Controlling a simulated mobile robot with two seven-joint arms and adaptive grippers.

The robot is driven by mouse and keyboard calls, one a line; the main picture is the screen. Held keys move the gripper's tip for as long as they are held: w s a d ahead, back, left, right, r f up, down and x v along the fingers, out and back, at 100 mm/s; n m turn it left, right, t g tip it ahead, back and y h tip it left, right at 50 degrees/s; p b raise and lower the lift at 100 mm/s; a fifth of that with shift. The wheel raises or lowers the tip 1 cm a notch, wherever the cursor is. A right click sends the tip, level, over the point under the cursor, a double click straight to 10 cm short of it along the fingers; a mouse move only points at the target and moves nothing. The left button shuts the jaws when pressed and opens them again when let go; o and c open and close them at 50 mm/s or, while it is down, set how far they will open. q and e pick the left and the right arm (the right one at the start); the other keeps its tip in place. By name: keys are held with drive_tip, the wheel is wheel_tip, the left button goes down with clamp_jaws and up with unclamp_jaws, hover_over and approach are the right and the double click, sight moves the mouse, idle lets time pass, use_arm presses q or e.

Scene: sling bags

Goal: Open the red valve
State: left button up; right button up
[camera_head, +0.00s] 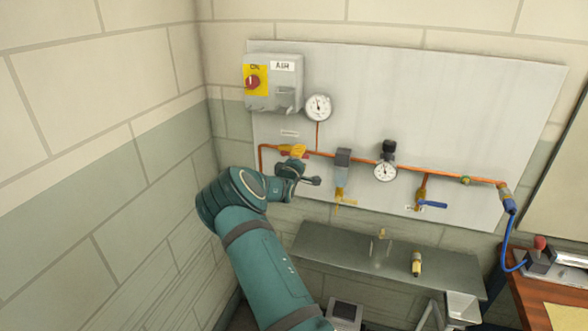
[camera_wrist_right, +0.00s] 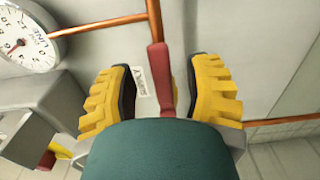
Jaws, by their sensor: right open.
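The red valve lever (camera_wrist_right: 158,70) runs between the two yellow fingers of my right gripper (camera_wrist_right: 160,88) in the right wrist view. The fingers are apart, with a gap on each side of the lever, so the gripper is around it and not closed on it. In the head view my right gripper (camera_head: 292,150) is at the left end of the orange pipe, on the grey wall panel. It hides most of the lever there; only small bits of red show beside the fingers. My left gripper is not in view.
On the panel (camera_head: 450,90) are a switch box (camera_head: 285,95), a round gauge (camera_head: 319,108), a filter (camera_head: 342,165), a regulator gauge (camera_head: 385,172) and a blue-handled valve (camera_head: 430,205). A grey shelf (camera_head: 330,245) juts out below. A wooden bench (camera_head: 545,300) stands at the right.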

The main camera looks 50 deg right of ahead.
drive_tip(key=v, duration=1)
drive_tip(key=s+a+f+m+g+y+b, duration=0.15)
drive_tip(key=a+f+y, duration=0.25)
drive_tip(key=a+f, duration=0.45)
drive_tip(key=s+a+f+m+y+b, duration=0.1)
drive_tip(key=s+a+f+y+b, duration=0.15)
drive_tip(key=a+f, duration=0.65)
drive_tip(key=s+a+f+m+y+b, duration=0.1)
drive_tip(key=s+a+f+y, duration=0.3)
drive_tip(key=f, duration=0.9)
drive_tip(key=s+a+f+m+g+y+b, duration=0.1)
drive_tip(key=s+a+y, duration=0.2)
drive_tip(key=a, duration=0.7)
drive_tip(key=s+a+f+m+g+y+b, duration=0.1)
drive_tip(key=s+a+f+y+b, duration=0.1)
drive_tip(key=a, duration=0.8)
drive_tip(key=s+a+f+m+g+y+b, duration=0.1)
drive_tip(key=s+a+y, duration=0.4)
drive_tip(key=a, duration=0.5)
drive_tip(key=shift+s+f, duration=0.45)
drive_tip(key=shift+s, duration=0.35)
